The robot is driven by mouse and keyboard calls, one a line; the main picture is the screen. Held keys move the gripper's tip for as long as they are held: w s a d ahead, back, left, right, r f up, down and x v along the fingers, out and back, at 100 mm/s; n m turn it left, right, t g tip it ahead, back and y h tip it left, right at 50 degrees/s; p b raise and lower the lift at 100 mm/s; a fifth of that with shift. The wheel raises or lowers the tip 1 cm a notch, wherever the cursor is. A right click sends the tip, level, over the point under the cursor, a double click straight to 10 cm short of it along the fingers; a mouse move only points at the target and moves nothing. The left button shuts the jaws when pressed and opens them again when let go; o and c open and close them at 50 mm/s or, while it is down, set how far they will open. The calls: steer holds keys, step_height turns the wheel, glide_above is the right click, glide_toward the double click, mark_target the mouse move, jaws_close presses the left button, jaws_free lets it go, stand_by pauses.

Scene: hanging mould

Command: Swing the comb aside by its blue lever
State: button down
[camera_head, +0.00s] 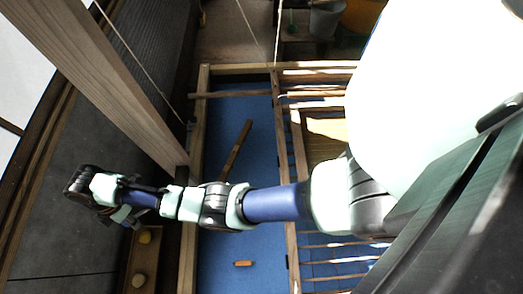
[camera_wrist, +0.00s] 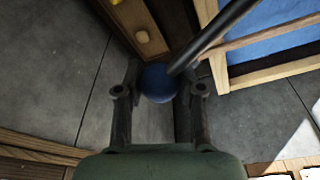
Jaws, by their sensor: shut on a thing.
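A blue ball knob (camera_wrist: 157,82) sits between the two dark fingers of my gripper (camera_wrist: 158,92) in the wrist view. A dark rod (camera_wrist: 222,28) runs from the knob up to the right, over the edge of a wooden frame; this looks like the lever. My gripper is shut on the knob. In the head view my gripper (camera_head: 128,216) is at the left, beyond the frame's left side, and the knob cannot be made out there. I cannot tell which part is the comb.
A wooden frame (camera_head: 188,250) surrounds a blue floor (camera_head: 262,110) with a loose brown stick (camera_head: 236,150) and a small orange piece (camera_head: 243,264). A wooden box (camera_head: 127,268) with round yellowish things stands near my gripper. A thick wooden post (camera_head: 115,80) rises close by. Grey floor lies left.

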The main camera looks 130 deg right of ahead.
steer(key=shift+a+r+n+p, duration=0.2)
steer(key=shift+a+n+p, duration=0.15)
steer(key=shift+p, duration=0.2)
steer(key=a+n+y+p, duration=0.1)
steer(key=a+n+p, duration=0.3)
steer(key=a, duration=0.2)
steer(key=shift+s+a+n+g, duration=0.25)
steer(key=shift+s+n+g, duration=0.1)
steer(key=shift+s+g, duration=0.1)
steer(key=shift+f, duration=0.15)
steer(key=c, duration=0.6)
jaws_free()
steer(key=shift+a+f, duration=0.1)
steer(key=shift+a, duration=0.15)
steer(key=shift+c, duration=0.2)
steer(key=shift+d, duration=0.1)
